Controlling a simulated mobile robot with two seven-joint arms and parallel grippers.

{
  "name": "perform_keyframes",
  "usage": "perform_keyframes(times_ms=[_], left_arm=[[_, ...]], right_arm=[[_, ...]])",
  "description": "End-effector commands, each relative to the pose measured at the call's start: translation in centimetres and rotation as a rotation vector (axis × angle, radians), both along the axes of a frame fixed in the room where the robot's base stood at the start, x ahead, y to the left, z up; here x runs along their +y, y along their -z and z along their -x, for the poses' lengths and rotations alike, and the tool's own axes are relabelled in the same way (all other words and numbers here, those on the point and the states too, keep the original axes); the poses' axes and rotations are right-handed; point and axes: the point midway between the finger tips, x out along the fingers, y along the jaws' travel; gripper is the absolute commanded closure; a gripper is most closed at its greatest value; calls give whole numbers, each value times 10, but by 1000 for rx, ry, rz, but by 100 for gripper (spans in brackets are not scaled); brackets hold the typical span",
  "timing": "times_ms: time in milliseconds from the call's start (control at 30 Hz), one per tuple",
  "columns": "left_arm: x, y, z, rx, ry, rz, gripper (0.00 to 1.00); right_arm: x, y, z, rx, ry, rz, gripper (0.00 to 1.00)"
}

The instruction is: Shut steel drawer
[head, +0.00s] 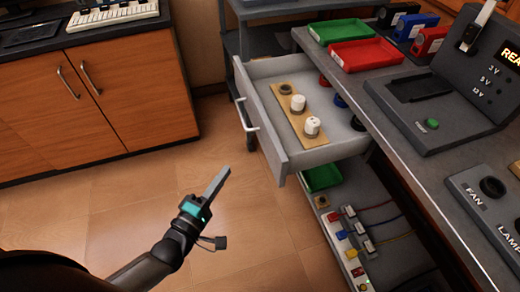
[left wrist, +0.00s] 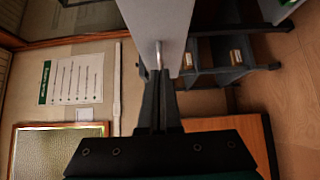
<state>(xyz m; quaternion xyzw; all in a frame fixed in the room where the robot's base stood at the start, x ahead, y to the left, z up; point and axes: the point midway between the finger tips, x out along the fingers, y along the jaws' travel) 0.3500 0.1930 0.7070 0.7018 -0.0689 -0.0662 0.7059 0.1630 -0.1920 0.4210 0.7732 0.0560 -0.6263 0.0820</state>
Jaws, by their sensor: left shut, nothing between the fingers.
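The grey steel drawer (head: 282,168) stands pulled out from under the workbench, with a pale bar handle (head: 244,114) on its front. A wooden strip (head: 294,118) with white knob-like pieces lies inside. My left gripper (head: 227,170) is shut and empty, in front of and below the drawer front in the head view, apart from it there. In the left wrist view, the shut fingers (left wrist: 159,74) point at a pale grey panel (left wrist: 160,18) that looks like the drawer front, with a handle at its end. Whether they touch is unclear. My right gripper is not in view.
The workbench (head: 375,105) holds red and green trays (head: 366,54) and a console (head: 440,110). A lower shelf under the drawer holds a power strip (head: 344,246) with coloured cables. A wooden cabinet (head: 90,95) stands left. The floor between is clear.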

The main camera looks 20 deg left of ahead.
Motion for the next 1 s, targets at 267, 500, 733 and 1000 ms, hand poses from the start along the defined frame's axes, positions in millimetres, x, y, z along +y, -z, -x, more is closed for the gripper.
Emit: perform_keyframes(times_ms=[267, 500, 733, 1000], left_arm=[[-9, 1, -47, -2, -1, -3, 100], [-16, 1, -83, -1, -1, -4, 100], [-39, 2, -103, 2, -1, -2, 100], [-50, 1, -110, 3, -1, -7, 100]], right_arm=[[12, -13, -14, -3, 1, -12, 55], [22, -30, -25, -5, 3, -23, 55], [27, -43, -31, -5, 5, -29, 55], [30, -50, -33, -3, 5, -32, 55]])
